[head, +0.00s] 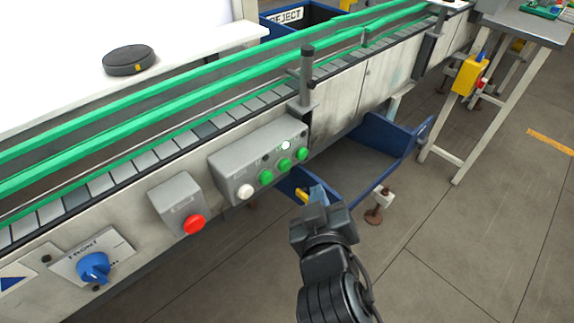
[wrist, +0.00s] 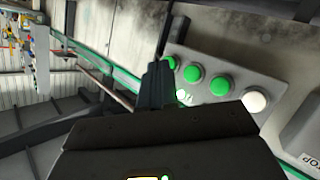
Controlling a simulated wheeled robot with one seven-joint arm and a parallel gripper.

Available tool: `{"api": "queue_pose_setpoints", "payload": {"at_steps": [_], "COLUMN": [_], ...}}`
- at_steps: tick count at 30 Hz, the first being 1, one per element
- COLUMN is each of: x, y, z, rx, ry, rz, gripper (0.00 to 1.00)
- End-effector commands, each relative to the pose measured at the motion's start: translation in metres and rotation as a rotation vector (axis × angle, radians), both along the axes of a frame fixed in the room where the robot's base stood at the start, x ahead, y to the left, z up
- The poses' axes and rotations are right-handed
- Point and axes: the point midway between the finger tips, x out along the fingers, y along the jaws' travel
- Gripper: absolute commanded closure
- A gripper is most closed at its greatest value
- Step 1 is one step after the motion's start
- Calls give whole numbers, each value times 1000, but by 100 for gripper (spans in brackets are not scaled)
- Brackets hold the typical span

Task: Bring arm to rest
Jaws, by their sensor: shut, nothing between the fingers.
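My gripper (head: 316,194) is in front of the conveyor's side, below and right of the grey button box (head: 228,168). Its fingers are together with nothing visible between them. In the wrist view the dark fingers of my gripper (wrist: 158,84) point toward the box, overlapping its edge in the picture. The box carries several green buttons, a large white button (head: 245,191) and a small bright white light (head: 286,145). I cannot tell from these views whether the fingertips touch anything.
A blue open bin (head: 405,140) sits low under the conveyor, behind my gripper. A red stop button (head: 194,224) and a blue rotary knob (head: 93,267) are on the conveyor's side at left. A white-legged table (head: 468,130) stands at right. Grey floor (head: 470,250) at lower right is clear.

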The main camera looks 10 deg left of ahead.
Motion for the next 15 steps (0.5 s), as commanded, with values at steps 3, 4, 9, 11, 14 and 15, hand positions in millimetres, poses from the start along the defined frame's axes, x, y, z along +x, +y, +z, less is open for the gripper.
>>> {"api": "queue_pose_setpoints", "payload": {"at_steps": [3, 4, 9, 11, 14, 15], "x": [0, 0, -1, -4, -19, -28], "y": [0, 0, -1, -4, -18, -26], "z": [0, 0, -1, -4, -16, -22], "rx": [0, 0, 1, 4, 20, 33], "ry": [0, 0, 1, 6, 21, 29], "rz": [0, 0, 0, 0, 1, 2], "gripper": [100, 100, 100, 100, 100, 100]}}
